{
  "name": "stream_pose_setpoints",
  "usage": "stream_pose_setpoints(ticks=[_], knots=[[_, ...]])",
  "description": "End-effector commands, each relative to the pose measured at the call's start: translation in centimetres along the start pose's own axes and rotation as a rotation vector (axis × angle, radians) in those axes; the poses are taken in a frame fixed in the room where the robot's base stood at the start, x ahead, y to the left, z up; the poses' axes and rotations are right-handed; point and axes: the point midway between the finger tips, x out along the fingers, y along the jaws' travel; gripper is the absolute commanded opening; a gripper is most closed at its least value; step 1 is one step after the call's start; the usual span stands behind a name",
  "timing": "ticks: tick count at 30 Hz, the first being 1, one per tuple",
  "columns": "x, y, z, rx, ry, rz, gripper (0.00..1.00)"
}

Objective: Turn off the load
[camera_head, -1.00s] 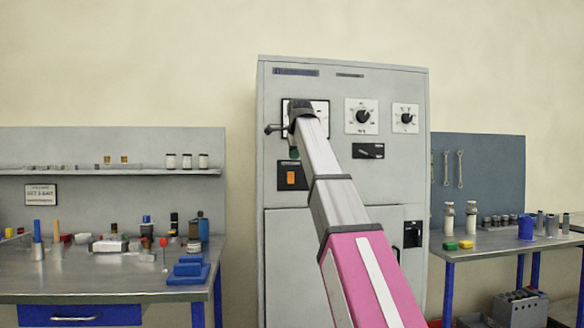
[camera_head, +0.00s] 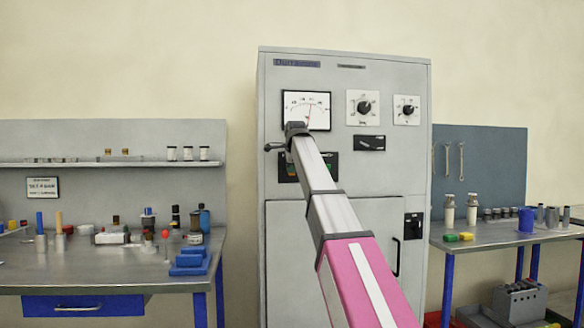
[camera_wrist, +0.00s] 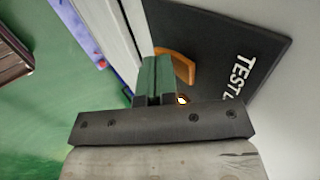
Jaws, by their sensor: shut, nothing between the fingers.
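The grey cabinet (camera_head: 350,85) stands in the middle of the head view. Its black switch plate (camera_head: 331,165) is partly covered by my arm. In the wrist view the black plate (camera_wrist: 222,45) bears white lettering that begins "TEST L", the rest cut off. An orange switch part (camera_wrist: 178,62) shows on it, partly behind my fingers. My gripper (camera_wrist: 155,75) is shut and empty, its fingers at the orange part; I cannot tell whether they touch it. In the head view my fingers are hidden behind my wrist. A white dial meter (camera_head: 306,108) with a red needle sits above.
Two round knobs (camera_head: 364,106) and a small black switch (camera_head: 369,143) are right of the meter. A cluttered workbench (camera_head: 100,275) stands left, another bench (camera_head: 490,243) right. The cabinet's lower door has a handle (camera_head: 397,258).

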Motion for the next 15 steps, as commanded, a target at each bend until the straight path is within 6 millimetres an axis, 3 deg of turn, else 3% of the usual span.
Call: stream_pose_setpoints(ticks=[15], knots=[[0.53,-0.01,-0.01,0.000,0.001,-0.075,0.00]])
